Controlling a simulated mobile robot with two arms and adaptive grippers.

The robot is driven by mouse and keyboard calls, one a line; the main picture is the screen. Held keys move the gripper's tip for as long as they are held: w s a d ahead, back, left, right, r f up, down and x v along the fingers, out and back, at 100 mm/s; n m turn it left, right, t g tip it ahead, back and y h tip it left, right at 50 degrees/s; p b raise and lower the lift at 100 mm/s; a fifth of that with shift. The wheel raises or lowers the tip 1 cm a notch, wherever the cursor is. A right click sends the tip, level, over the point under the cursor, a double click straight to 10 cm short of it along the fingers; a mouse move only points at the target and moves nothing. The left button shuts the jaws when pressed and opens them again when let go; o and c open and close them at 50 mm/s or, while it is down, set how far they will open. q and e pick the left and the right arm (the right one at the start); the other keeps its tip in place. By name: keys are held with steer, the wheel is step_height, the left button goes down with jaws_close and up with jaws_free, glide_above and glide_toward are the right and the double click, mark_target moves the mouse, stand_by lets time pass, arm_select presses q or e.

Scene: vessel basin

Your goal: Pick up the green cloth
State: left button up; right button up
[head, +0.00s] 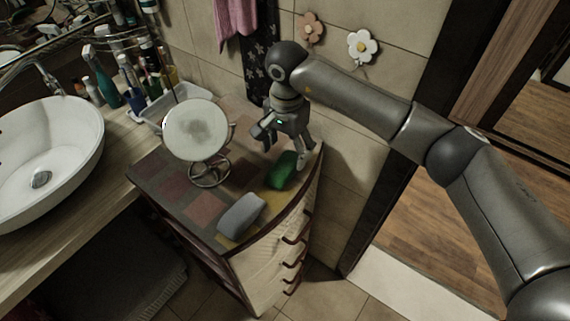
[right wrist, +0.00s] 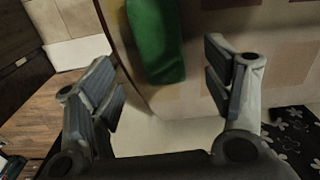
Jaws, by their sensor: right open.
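The green cloth (head: 282,170) is a folded, rounded bundle lying on the tiled top of the small cabinet (head: 205,209), close to its right edge. It also shows in the right wrist view (right wrist: 156,42), at the top and between the two fingers. My right gripper (head: 283,158) is open and points down just behind the cloth. In the right wrist view its fingers (right wrist: 165,88) are spread wide with nothing between their tips. I cannot tell its exact height above the cabinet top. My left gripper is not in view.
A grey cloth (head: 242,214) lies in front of the green one. A round mirror on a stand (head: 196,130) stands left of my right gripper. A white basin (head: 45,160) and several bottles are farther left. The wall with flowers (head: 362,46) is close behind.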

mark_target(285, 164)
steer(key=f+p, duration=0.1)
steer(key=f, duration=0.1)
steer(key=f+p, duration=0.1)
steer(key=shift+s+a+f+p, duration=0.2)
steer(key=shift+s+f+p, duration=0.1)
steer(key=shift+f+p, duration=0.1)
steer(key=shift+f, duration=0.65)
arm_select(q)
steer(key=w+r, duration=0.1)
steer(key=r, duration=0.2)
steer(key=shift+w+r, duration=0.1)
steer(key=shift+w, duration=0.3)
arm_select(e)
steer(key=shift+w+f, duration=0.1)
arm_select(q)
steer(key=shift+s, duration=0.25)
arm_select(e)
steer(key=c, duration=1)
